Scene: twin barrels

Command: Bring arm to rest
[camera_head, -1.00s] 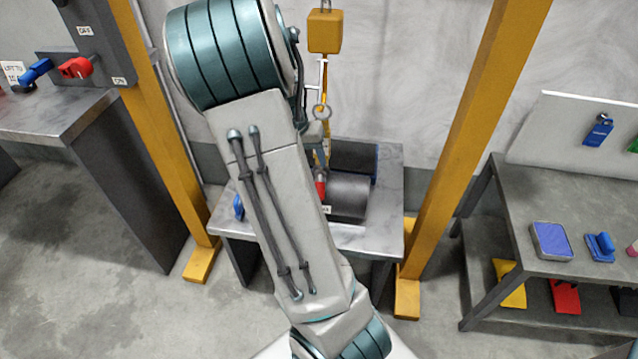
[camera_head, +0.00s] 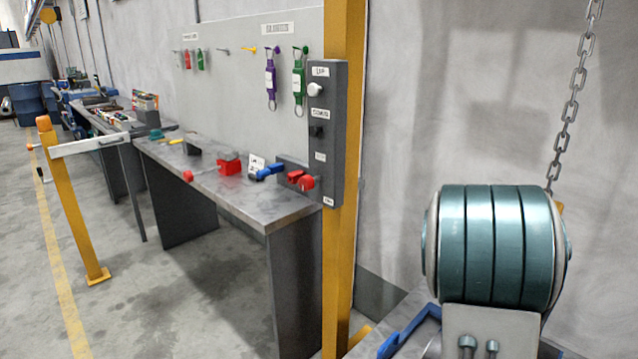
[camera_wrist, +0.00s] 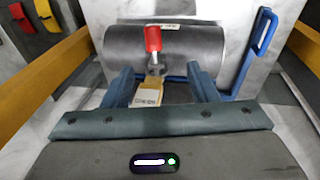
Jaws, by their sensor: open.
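My gripper (camera_wrist: 162,88) shows in the wrist view, its two blue-grey fingers spread apart. Between and beyond the fingers is a padlock-like tan piece with a lettered tag (camera_wrist: 148,97); I cannot tell whether a finger touches it. A red-capped part (camera_wrist: 153,38) stands just above it, in front of a dark grey barrel (camera_wrist: 188,50).
In the head view a workbench (camera_head: 262,212) runs along the wall at the left. A control panel (camera_head: 327,135) is on the yellow post (camera_head: 342,250). A chain (camera_head: 572,100) hangs at the right. A blue handle (camera_wrist: 263,32) is beside the barrel. Open floor lies at the left.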

